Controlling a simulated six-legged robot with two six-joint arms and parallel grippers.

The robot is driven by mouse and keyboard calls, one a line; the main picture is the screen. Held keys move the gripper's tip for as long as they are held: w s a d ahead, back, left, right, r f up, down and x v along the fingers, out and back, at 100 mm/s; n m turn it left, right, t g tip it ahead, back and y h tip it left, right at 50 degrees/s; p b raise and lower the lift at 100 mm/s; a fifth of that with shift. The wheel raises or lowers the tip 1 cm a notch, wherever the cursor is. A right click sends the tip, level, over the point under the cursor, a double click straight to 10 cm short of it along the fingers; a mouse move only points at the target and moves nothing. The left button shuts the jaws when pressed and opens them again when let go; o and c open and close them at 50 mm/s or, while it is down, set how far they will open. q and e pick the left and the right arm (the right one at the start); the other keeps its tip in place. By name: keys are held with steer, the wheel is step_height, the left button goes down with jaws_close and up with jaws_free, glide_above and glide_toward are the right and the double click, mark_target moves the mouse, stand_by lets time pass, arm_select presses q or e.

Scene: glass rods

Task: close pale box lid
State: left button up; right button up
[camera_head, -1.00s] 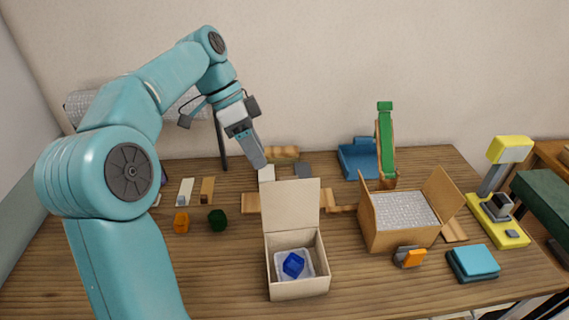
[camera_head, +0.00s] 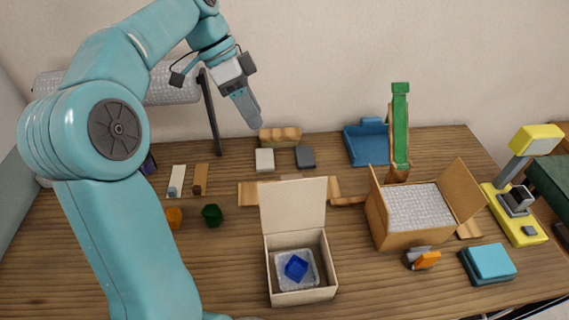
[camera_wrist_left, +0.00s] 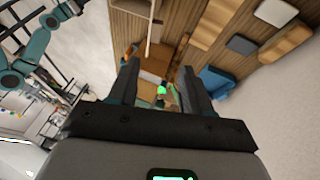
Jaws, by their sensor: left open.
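The pale box (camera_head: 303,297) stands open near the front middle of the table in the head view. Its lid (camera_head: 292,205) stands upright at the back edge. Inside the box, a blue cube (camera_head: 296,267) lies in a clear wrapping or tray. My left gripper (camera_head: 254,122) is in the air behind the lid and to its left, pointing down and touching nothing. In the left wrist view its two fingers (camera_wrist_left: 158,85) are apart with nothing held between them. My right gripper is not in view.
A brown carton (camera_head: 400,240) with open flaps and bubble wrap stands right of the pale box. A green tape tool (camera_head: 400,125) stands behind it. Small blocks (camera_head: 264,160) lie behind the lid. A bubble-wrap roll (camera_head: 170,87) is at the back left.

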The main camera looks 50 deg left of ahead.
mark_target(288, 177)
arm_select(q)
steer(key=x, duration=0.9)
steer(key=p+x, duration=0.1)
steer(key=x, duration=0.4)
steer(key=shift+s+d+f, duration=0.15)
steer(key=shift+s+d, duration=0.2)
steer(key=shift+d, duration=0.2)
steer(key=shift+w+f, duration=0.2)
steer(key=shift+f, duration=0.35)
steer(key=shift+w+d, duration=0.15)
steer(key=shift+d, duration=0.05)
steer(key=c, duration=0.5)
steer(key=shift+a, duration=0.1)
jaws_close()
